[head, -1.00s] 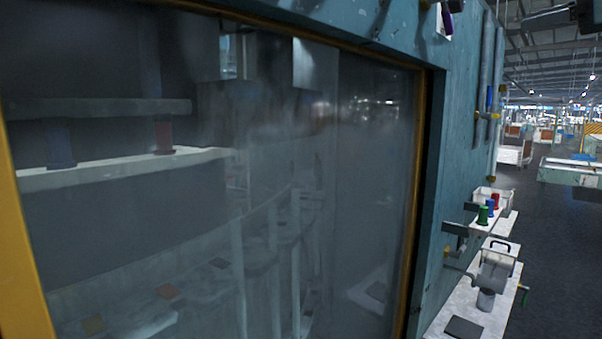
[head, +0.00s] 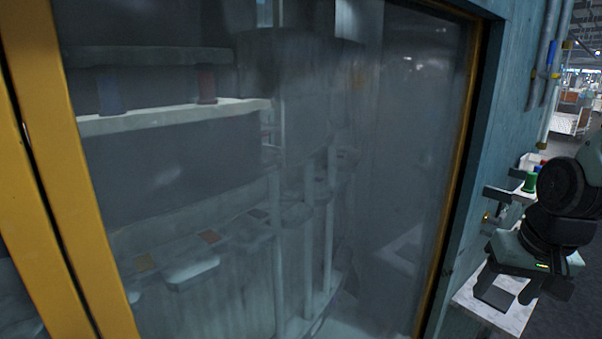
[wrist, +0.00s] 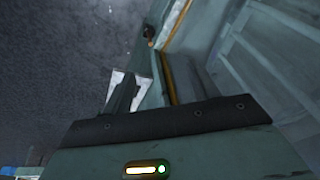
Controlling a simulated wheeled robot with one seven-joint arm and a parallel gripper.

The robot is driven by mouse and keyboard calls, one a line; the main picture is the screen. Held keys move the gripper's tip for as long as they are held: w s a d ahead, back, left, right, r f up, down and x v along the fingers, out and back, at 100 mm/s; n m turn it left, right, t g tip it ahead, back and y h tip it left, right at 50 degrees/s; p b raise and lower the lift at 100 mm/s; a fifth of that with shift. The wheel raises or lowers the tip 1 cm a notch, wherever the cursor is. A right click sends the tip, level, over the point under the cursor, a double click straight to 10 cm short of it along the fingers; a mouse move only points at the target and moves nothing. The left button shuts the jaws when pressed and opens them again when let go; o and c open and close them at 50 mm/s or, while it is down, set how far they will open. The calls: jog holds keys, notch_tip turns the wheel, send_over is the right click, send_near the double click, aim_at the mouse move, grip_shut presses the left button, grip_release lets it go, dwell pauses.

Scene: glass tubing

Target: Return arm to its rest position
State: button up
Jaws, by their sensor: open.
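My gripper (head: 503,298) shows at the right of the head view, on the end of my dark, jointed arm. Its fingers point down, spread apart and empty, above a pale shelf (head: 491,311) fixed to the teal wall. The gripper also shows in the wrist view (wrist: 160,88), with a dark floor to the left and teal structure to the right. I cannot tell whether the fingers touch the shelf. The arm's rest position is not marked in these frames.
A hazy glass window (head: 330,190) with a yellow frame (head: 70,180) fills most of the head view. Behind it are shelves with a blue and a red spool (head: 206,86). A green spool (head: 530,181) stands beside my arm. Pipes (head: 555,80) run up the wall.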

jog(key=s+a+f+n+g+b, duration=0.1)
jog(key=s+a+f+n+b, duration=0.3)
jog(key=s+a, duration=0.4)
jog(key=s+a+f+n+g+b, duration=0.1)
jog(key=s+a+f+n+b, duration=0.4)
jog(key=s+a, duration=0.3)
jog(key=a+n, duration=0.1)
jog(key=a, duration=0.2)
jog(key=shift+s+n+g, duration=0.3)
jog(key=shift+s+g, duration=0.05)
jog(key=shift+g, duration=0.05)
jog(key=shift+a, duration=0.1)
